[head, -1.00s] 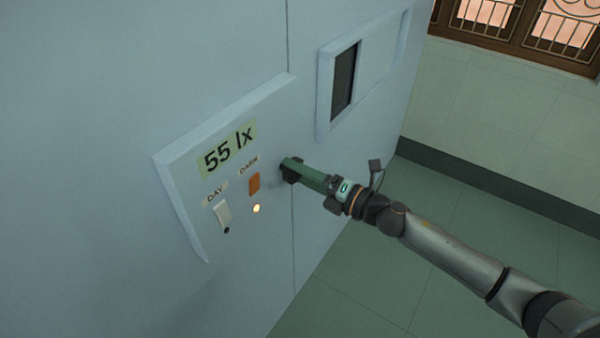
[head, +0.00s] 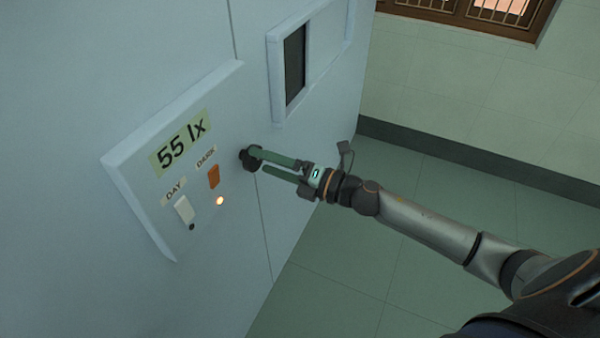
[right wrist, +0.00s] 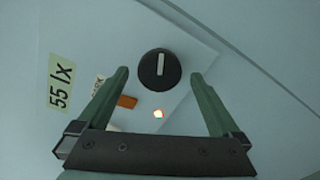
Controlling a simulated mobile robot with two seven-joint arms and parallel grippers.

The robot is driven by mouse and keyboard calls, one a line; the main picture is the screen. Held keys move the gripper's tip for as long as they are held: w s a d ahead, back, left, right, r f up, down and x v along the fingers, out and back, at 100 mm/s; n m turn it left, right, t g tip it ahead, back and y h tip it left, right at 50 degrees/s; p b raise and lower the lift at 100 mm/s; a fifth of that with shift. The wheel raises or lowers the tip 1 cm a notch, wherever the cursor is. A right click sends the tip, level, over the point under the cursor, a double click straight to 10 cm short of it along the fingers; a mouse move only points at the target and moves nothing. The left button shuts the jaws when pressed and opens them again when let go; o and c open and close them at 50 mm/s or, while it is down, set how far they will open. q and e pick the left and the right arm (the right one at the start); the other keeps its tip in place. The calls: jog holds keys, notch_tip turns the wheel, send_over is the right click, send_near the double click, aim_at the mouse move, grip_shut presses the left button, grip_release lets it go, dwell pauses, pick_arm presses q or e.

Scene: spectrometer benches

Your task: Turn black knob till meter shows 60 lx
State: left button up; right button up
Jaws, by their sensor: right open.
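The black knob (head: 250,158) is on the right part of the wall panel. In the right wrist view the round knob (right wrist: 159,69) shows whole, with a pale pointer line. The meter (head: 181,143) reads 55 lx, and it also shows in the right wrist view (right wrist: 61,83). My right gripper (head: 259,164) is open in front of the knob. In the right wrist view its two green fingers (right wrist: 158,80) stand apart, one to each side of the knob, with gaps between them and it. My left gripper is not in view.
On the panel (head: 135,160) are a white DAY switch (head: 184,208), an orange DARK switch (head: 213,176) and a lit lamp (head: 220,201). A framed dark window (head: 294,65) is set in the wall above right. The floor (head: 330,285) at right is clear.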

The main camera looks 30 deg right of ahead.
pick_arm(q)
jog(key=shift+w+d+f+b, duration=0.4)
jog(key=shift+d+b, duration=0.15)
jog(key=shift+b, duration=0.3)
pick_arm(e)
jog(key=v, duration=1)
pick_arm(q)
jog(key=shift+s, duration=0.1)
pick_arm(e)
jog(key=shift+s+d, duration=0.15)
